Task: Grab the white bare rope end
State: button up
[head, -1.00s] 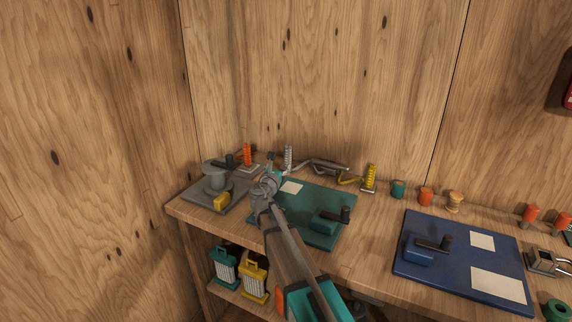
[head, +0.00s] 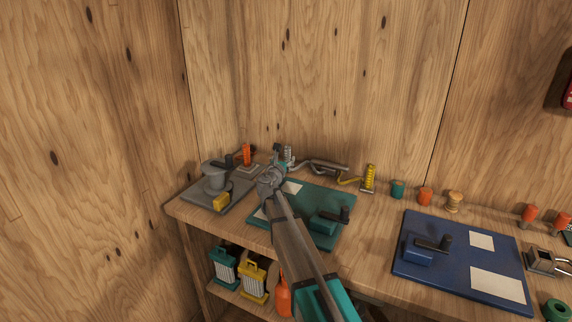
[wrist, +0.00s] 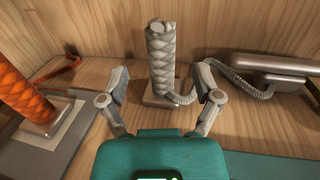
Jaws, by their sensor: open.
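The white rope end (wrist: 161,55) is a braided light grey-white piece. It stands upright on a small square base in the middle of the wrist view. A thin coiled cord runs from its foot to the right. In the head view its top (head: 289,151) shows just beyond my gripper, which hides part of it. My gripper (wrist: 160,84) is open and empty. In the wrist view its two fingers lie left and right of the rope's lower part, apart from it. How far the rope stands beyond the fingertips is hard to tell.
An orange braided rope piece (wrist: 24,92) stands to the left, and a yellow one (head: 369,178) farther right. Grey metal tubing (wrist: 268,65) lies right of the white rope. A teal mat (head: 327,206) lies below my arm. The wooden wall is close behind.

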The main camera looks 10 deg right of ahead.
aim_at(286, 154)
jog(key=shift+x, duration=2.35)
jog(key=shift+r, duration=0.1)
grip_shut()
